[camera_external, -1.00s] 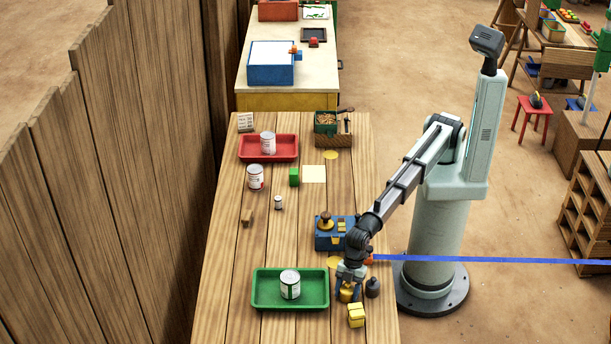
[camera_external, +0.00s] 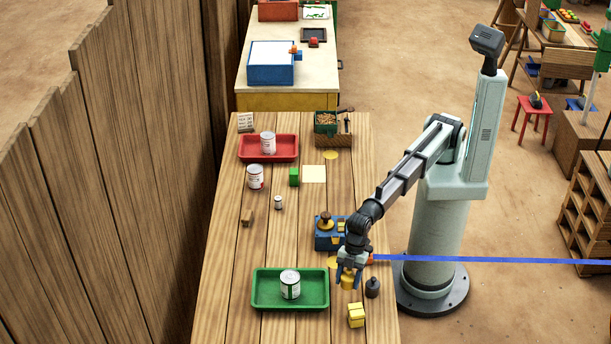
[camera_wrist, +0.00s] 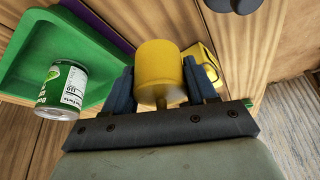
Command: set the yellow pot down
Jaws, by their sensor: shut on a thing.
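The yellow pot (camera_external: 348,282) is a small yellow cylinder held between the fingers of my gripper (camera_external: 350,275). In the wrist view the yellow pot (camera_wrist: 160,68) fills the space between the two blue fingers of my gripper (camera_wrist: 160,85). It appears to be a little above the wooden table (camera_external: 240,240), right of the green tray; the exact height is hard to tell. The fingers hide part of its sides.
The green tray (camera_external: 258,303) holds a can (camera_external: 290,284). A yellow block (camera_external: 356,315) lies in front of the gripper, and a dark weight (camera_external: 372,287) stands to its right. A blue box (camera_external: 328,241) with a weight on it is behind. The table's left middle is mostly clear.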

